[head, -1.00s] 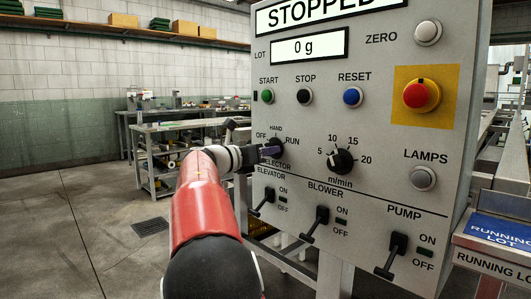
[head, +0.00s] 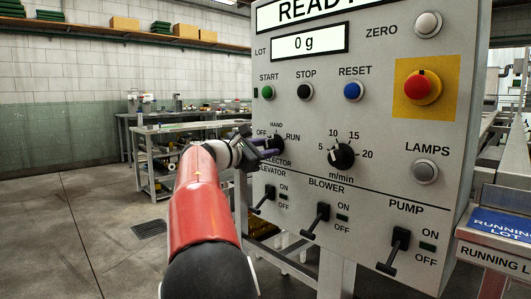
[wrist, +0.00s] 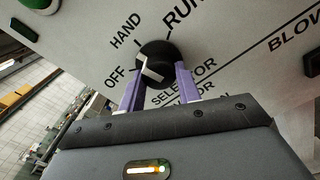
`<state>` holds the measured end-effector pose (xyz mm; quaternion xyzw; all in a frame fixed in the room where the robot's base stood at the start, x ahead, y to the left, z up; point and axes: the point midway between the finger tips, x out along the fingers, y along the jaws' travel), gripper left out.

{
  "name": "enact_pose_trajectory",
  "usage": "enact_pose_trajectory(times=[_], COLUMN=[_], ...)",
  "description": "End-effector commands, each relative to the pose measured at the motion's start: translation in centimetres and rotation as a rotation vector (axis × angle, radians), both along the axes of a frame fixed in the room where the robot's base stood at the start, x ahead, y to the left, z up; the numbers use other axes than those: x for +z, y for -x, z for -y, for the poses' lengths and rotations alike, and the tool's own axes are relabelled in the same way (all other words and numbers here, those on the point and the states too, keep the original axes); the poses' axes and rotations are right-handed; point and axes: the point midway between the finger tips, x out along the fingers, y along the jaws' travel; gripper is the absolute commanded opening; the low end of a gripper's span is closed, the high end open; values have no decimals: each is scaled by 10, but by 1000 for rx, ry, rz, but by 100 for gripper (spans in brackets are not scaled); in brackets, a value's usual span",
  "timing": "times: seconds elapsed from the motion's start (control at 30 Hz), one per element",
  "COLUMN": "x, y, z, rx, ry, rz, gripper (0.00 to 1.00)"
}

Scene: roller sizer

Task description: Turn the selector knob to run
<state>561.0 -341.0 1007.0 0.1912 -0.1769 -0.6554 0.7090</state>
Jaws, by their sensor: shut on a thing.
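The selector knob (head: 277,142) is a small black knob at the left of the grey control panel, with OFF, HAND and RUN printed around it. My gripper (head: 270,147) is shut on it, coming from the left. In the wrist view my two purple fingers (wrist: 158,72) hold the black knob (wrist: 160,52) from either side. A white mark shows on the knob, on its side facing OFF and the gripper. I cannot tell for sure which label it points to. The fingers hide part of the knob in the head view.
The display (head: 330,8) at the panel's top reads READY, partly cut off. A speed dial (head: 341,156) sits right of the knob. Lever switches (head: 317,222) stick out below. A red emergency button (head: 421,87) is at upper right. Open floor lies left.

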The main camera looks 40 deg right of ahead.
Motion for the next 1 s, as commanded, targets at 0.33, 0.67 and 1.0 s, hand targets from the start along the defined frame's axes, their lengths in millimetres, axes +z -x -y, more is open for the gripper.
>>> enact_pose_trajectory(times=[0.33, 0.67, 1.0], x=[-2, -2, -1], y=[-1, -2, -2], z=[0, 0, 0], rx=[0, 0, 0], ry=[-26, -52, -76], rz=[328, 639, 955], gripper=[11, 11, 11])
